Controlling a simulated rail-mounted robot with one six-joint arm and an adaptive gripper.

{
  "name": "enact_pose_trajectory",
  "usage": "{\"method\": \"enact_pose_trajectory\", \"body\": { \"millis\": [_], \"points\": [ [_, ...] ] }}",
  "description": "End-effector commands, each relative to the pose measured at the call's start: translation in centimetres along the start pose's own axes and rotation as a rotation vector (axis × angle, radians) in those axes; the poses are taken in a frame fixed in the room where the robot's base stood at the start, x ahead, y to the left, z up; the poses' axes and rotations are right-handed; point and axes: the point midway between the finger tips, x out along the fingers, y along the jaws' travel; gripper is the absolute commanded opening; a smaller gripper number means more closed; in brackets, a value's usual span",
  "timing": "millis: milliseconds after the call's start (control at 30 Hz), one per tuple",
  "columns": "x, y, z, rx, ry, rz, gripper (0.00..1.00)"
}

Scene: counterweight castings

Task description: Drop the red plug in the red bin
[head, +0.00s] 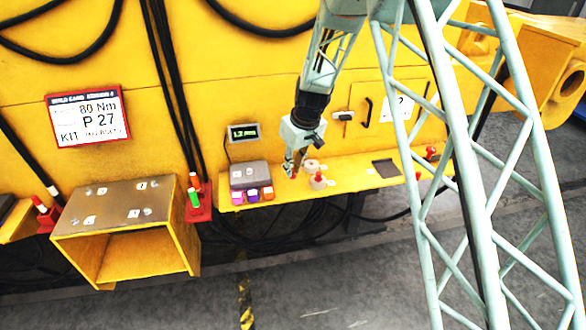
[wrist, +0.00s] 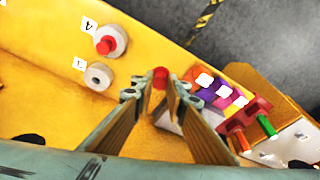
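A red plug (wrist: 160,77) is between the fingertips of my gripper (wrist: 160,88), which looks shut on it. In the head view my gripper (head: 294,168) is above the yellow shelf, right of the bins, with red showing at its tips. Three small bins stand in a row: pink (head: 237,197), purple (head: 252,195) and orange (head: 267,194). No bin is plainly red. A second red plug (wrist: 106,45) sits in a round pale socket marked with a tag. The socket (wrist: 98,77) beside it has an empty hole.
A grey box (head: 248,174) stands behind the bins, with a small display (head: 243,133) above. A red holder (head: 199,205) with a green-handled tool is to the left.

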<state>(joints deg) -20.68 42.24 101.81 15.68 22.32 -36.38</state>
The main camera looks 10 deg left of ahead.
Motion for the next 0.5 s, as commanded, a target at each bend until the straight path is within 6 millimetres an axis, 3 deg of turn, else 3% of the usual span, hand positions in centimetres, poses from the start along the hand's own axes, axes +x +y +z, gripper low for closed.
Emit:
{"method": "enact_pose_trajectory", "body": {
  "millis": [267,500],
  "points": [
    [-0.1,0.7,0.7,0.019,-0.001,0.006,0.09],
    [-0.4,3.9,4.1,0.106,-0.008,0.034,0.09]
  ]
}}
